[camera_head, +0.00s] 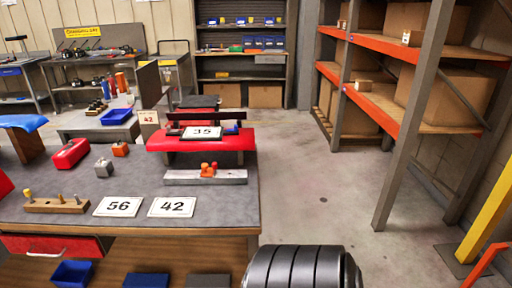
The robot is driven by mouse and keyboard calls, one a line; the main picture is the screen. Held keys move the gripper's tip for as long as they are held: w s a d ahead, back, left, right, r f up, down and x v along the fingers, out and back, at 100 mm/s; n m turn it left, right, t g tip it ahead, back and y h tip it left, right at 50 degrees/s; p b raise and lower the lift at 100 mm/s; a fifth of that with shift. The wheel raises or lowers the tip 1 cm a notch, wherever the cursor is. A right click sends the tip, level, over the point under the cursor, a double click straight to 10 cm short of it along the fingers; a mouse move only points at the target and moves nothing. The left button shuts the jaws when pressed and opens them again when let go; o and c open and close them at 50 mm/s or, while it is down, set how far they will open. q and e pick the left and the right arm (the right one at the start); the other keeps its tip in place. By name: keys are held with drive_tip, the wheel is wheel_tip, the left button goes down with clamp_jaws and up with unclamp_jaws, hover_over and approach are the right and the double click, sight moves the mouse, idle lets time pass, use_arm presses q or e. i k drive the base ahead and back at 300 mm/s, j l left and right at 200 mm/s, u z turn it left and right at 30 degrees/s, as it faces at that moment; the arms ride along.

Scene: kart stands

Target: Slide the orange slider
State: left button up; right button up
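The orange slider (209,169) sits on a pale grey rail (189,177), a little right of the rail's middle. The rail lies on the grey-topped workbench (119,191), near its right edge and in front of a red stand (200,141). Neither of my grippers shows in the head view, and nothing touches the slider.
A wooden block with pegs (56,205) lies at left. Orange-beamed shelving (384,112) stands at right. Open floor (314,197) lies between bench and shelving.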

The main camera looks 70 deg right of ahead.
sight(206, 172)
drive_tip(key=k+z, duration=0.1)
drive_tip(key=z, duration=1.8)
